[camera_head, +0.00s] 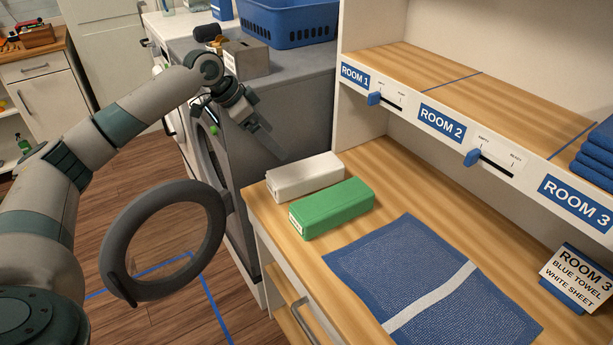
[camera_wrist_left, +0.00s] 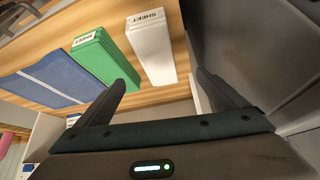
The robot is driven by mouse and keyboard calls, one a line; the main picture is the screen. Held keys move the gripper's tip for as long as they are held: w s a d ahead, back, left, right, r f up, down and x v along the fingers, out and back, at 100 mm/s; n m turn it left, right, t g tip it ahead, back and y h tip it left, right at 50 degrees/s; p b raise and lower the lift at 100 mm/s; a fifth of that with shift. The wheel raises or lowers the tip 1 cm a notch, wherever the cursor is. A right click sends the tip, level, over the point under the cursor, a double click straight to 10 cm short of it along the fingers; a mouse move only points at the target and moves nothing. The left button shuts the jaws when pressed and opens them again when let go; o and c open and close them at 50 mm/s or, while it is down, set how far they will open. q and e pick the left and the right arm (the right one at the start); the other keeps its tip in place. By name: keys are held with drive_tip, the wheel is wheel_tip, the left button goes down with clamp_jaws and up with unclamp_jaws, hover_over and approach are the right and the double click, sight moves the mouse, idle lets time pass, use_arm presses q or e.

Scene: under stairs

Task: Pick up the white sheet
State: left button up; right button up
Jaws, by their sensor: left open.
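The white sheet (camera_head: 305,177) is a folded white block lying on the wooden counter, near its left edge beside the machine. In the left wrist view the white sheet (camera_wrist_left: 151,48) lies ahead, between and beyond the fingers, with a label reading SHEET. A green sheet (camera_head: 332,207) lies right beside it; it also shows in the left wrist view (camera_wrist_left: 103,58). My left gripper (camera_head: 262,140) is above and behind the white sheet, apart from it. Its two fingers (camera_wrist_left: 172,88) are spread and empty. My right gripper is not in view.
A blue mat (camera_head: 400,262) with a white stripe lies on the counter (camera_head: 440,215). A ROOM 3 card (camera_head: 577,280) stands at right. Shelves with ROOM labels (camera_head: 440,122) and blue towels (camera_head: 597,155) are above. A round grey door (camera_head: 165,242) stands open at left.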

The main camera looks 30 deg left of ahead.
use_arm(q)
drive_tip(key=p, duration=0.2)
approach(301, 168)
drive_tip(key=shift+x, duration=0.95)
drive_tip(key=p+x, duration=0.1)
drive_tip(key=x, duration=0.2)
drive_tip(key=shift+w+d+f, duration=0.15)
drive_tip(key=shift+w+f, duration=0.05)
drive_tip(key=shift+f, duration=0.05)
drive_tip(key=shift+w+d+f, duration=0.15)
drive_tip(key=shift+w+f, duration=0.1)
drive_tip(key=shift+f, duration=0.3)
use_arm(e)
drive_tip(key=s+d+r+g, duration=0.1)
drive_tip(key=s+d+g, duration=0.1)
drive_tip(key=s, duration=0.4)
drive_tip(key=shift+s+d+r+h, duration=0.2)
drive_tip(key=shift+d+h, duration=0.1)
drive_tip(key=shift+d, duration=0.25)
